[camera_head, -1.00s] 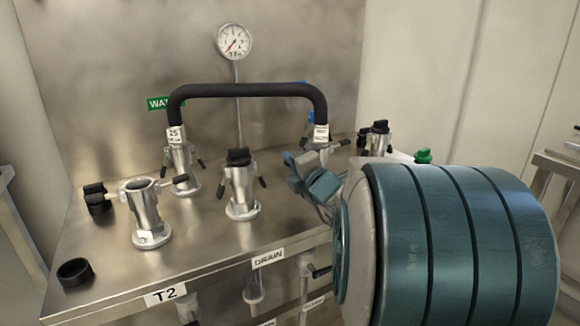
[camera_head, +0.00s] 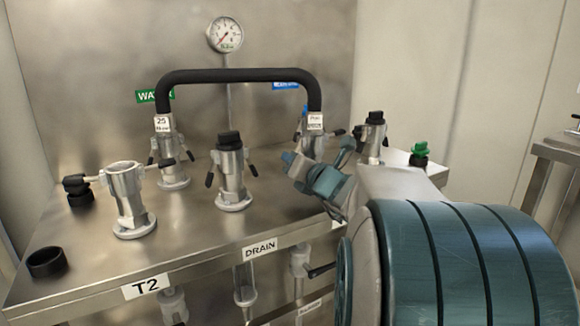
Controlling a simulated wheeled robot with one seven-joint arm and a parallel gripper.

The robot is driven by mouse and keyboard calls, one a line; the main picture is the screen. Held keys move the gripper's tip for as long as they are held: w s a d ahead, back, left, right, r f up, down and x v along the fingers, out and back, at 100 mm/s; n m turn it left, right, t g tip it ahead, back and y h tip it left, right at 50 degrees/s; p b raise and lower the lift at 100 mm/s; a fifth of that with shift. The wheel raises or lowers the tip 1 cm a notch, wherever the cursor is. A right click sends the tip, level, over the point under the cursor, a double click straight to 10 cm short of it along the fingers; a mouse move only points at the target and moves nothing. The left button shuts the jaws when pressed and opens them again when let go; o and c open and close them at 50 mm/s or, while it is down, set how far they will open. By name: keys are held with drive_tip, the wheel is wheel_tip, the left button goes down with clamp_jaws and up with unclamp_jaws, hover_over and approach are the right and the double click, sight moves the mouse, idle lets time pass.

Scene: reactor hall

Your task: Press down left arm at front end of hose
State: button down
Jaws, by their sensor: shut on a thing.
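The black hose (camera_head: 240,76) arches over the steel bench between two silver couplings. Its left end carries a white tag reading 25 and sits on a coupling (camera_head: 170,160) with black-tipped arms at its sides. Its right end sits on a coupling (camera_head: 314,148) with a white tag. My gripper (camera_head: 291,162), grey and teal, is at the left and front side of this right coupling. It appears shut on the coupling's left arm, which its fingers mostly hide. The lower part of this coupling is also hidden by my gripper.
A capped coupling (camera_head: 231,170) stands just left of my gripper, and an open-topped coupling (camera_head: 127,200) is further left. A black ring (camera_head: 47,262) lies at the bench's front left. Another capped coupling (camera_head: 374,137) and a green-topped fitting (camera_head: 420,153) stand right. A gauge (camera_head: 225,35) is on the wall.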

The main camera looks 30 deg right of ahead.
drive_tip(key=shift+d+f, duration=0.1)
idle(0.3)
drive_tip(key=c, duration=1.5)
unclamp_jaws()
drive_tip(key=shift+c, duration=0.2)
